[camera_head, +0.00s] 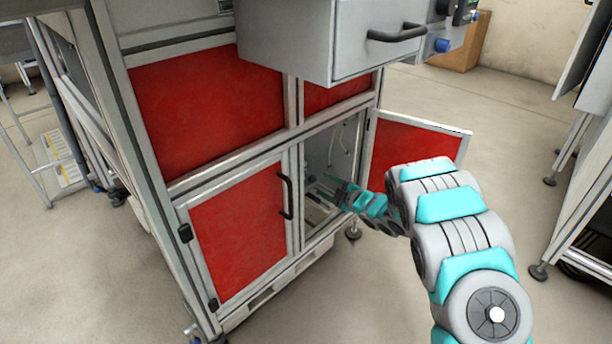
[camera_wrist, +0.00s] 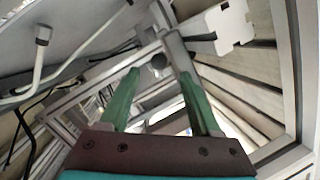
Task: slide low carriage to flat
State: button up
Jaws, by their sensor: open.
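My gripper (camera_head: 332,184) reaches through the open lower doorway of the red-panelled cabinet (camera_head: 236,231) in the head view. In the wrist view its two green fingers (camera_wrist: 158,78) are spread apart, with nothing held between them. A dark round knob (camera_wrist: 159,61) shows between the fingertips, beyond them, close to a grey bar (camera_wrist: 175,48). A white notched block (camera_wrist: 231,27) sits up and to the right of the fingers. I cannot tell for sure which of these parts belongs to the low carriage. The head view shows the interior too small to pick the carriage out.
A closed door's black handle (camera_head: 286,196) is left of the opening. A grey drawer (camera_head: 345,40) juts out above. Cables (camera_wrist: 42,62) hang at the left in the wrist view. Frame bars surround my gripper.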

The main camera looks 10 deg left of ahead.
aim_at(315, 180)
jog(key=shift+b+x, duration=0.35)
jog(key=shift+x, duration=3.35)
jog(key=shift+d, duration=0.1)
grip_shut()
